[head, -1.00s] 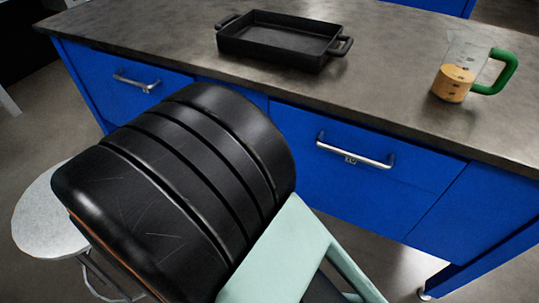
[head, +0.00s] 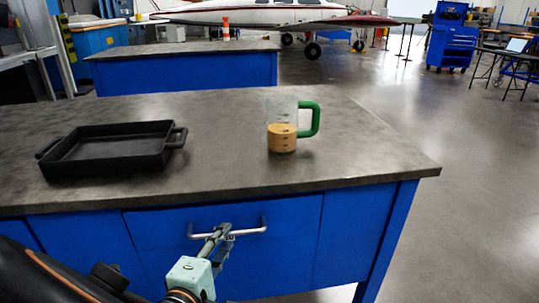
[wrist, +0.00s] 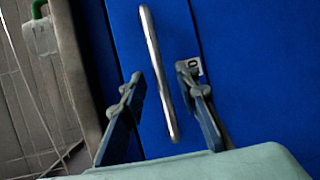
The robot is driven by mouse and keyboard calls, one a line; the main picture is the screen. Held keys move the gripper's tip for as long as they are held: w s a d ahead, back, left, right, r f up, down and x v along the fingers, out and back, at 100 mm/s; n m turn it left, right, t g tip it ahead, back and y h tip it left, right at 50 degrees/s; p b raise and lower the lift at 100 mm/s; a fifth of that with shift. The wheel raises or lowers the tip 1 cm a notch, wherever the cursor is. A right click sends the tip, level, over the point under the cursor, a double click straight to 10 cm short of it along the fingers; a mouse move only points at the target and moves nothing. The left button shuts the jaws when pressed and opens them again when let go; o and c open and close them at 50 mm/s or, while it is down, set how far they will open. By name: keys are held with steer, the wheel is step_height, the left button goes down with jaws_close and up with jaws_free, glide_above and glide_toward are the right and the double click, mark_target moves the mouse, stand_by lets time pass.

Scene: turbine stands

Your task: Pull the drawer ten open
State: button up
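The blue drawer (head: 160,258) has a silver bar handle (head: 256,231) on its front, which looks flush with the bench. In the wrist view, the handle (wrist: 152,60) runs lengthwise between the two fingers of my gripper (wrist: 160,80). The fingers are spread, with a visible gap on each side of the bar. A small label (wrist: 194,67) beside the handle shows a 0; the right fingertip hides the rest. In the head view, my gripper (head: 221,238) is at the middle of the handle.
The grey worktop (head: 220,175) above the drawer carries a black tray (head: 110,155) on the left and a measuring jug (head: 283,135) with a green handle. A second bench (head: 190,70) stands behind. Open floor (head: 470,190) lies to the right.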

steer(key=shift+b+x, duration=0.3)
steer(key=shift+x, duration=1.3)
steer(key=shift+c, duration=0.3)
jaws_close()
